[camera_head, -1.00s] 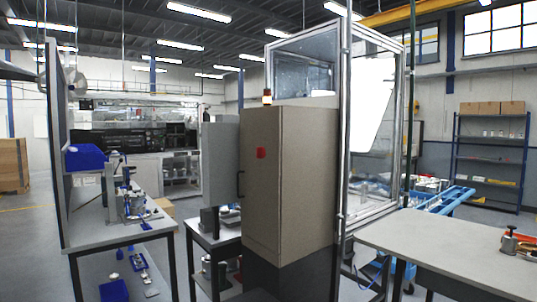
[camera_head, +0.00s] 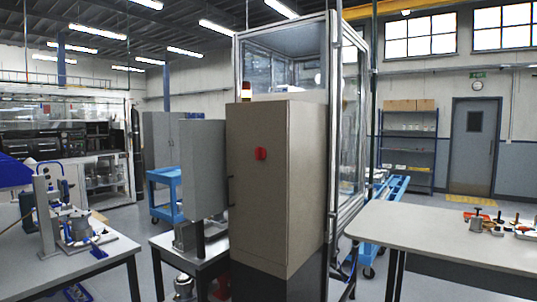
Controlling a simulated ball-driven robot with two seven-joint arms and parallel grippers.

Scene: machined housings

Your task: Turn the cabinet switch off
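The cabinet (camera_head: 277,215) is a tall beige-grey box in the middle of the view, standing in front of a glass-walled enclosure. Its red switch (camera_head: 261,153) sits on the upper part of the side face that is turned toward me. The switch is too small to read its position. A grey door or panel (camera_head: 204,168) with a dark handle stands at the cabinet's left. Neither of my grippers is in view.
A workbench (camera_head: 85,264) with tools stands at the left. A grey table (camera_head: 440,236) with small parts (camera_head: 478,224) takes up the right. A blue cart (camera_head: 165,197) stands behind.

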